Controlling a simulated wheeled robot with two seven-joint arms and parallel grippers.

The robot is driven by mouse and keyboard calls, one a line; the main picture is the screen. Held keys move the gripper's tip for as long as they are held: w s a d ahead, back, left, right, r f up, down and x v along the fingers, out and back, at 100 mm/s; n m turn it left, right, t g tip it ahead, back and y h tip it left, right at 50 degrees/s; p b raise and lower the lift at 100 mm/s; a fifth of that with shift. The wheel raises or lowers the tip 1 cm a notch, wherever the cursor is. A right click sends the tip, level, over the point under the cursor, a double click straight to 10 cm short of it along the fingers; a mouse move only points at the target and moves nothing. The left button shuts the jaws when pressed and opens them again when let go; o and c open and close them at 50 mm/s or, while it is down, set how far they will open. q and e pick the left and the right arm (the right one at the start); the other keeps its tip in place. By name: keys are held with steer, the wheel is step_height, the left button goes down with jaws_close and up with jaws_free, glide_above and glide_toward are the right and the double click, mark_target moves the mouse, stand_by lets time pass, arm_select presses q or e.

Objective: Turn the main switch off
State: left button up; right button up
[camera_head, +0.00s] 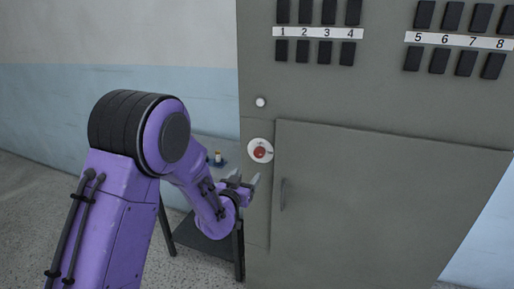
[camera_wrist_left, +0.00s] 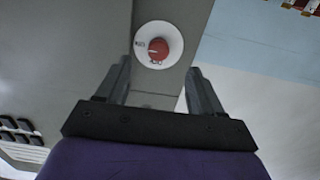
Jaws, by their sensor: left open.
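The main switch (camera_head: 260,151) is a red knob on a round white plate, set on the front of a grey cabinet (camera_head: 400,190) near its left edge. It also shows in the left wrist view (camera_wrist_left: 158,48), beyond and between my fingertips, with small dark marks on the plate too small to read. My left gripper (camera_head: 246,180) is open and empty, just below and left of the switch in the head view. In the left wrist view its two fingers (camera_wrist_left: 157,75) point toward the switch, and I see no contact. My right gripper is not in view.
A small white round button (camera_head: 261,102) sits above the switch. A cabinet door with a handle (camera_head: 283,194) is to its right. Rows of black switches (camera_head: 327,12) labelled 1 to 8 are higher up. A low dark table (camera_head: 208,240) stands left of the cabinet.

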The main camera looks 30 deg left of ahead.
mark_target(258, 153)
arm_select(q)
steer(key=shift+t, duration=0.3)
steer(key=p+x, duration=0.1)
steer(key=x, duration=0.2)
steer(key=r+p+x, duration=0.1)
steer(key=x, duration=0.3)
steer(key=r+p+x, duration=0.1)
steer(key=x, duration=0.3)
steer(key=shift+a, duration=0.15)
steer(key=shift+f, duration=0.1)
steer(key=c, duration=1.1)
